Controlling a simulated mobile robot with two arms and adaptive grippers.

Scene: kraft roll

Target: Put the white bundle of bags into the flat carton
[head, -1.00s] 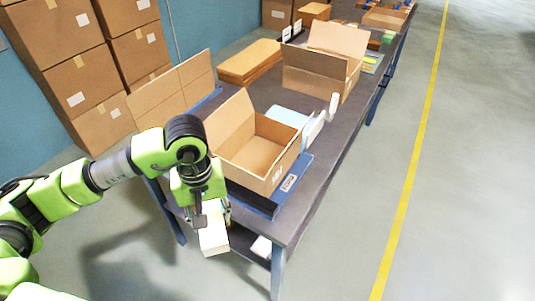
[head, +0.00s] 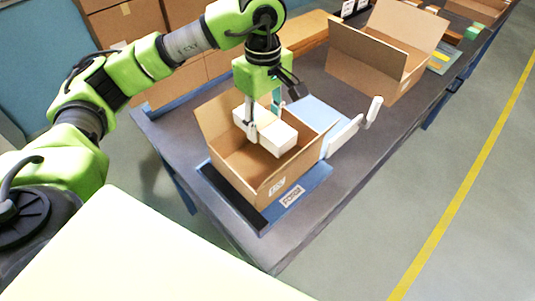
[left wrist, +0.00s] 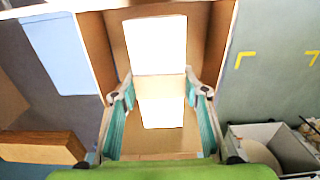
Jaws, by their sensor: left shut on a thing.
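The white bundle of bags (head: 280,138) is a white block, with a brown band around its middle in the left wrist view (left wrist: 156,45). My left gripper (head: 267,122) is shut on the bundle across that band, one finger on each side in the left wrist view (left wrist: 160,92). The flat carton (head: 273,183) is a low, open brown box on the near part of the table, its back flap raised. The bundle is over the carton's opening, between its walls as seen from the wrist. I cannot tell whether its underside is below the rim. My right gripper is not in view.
A larger open carton (head: 368,68) stands behind. The table's front corner is bare.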

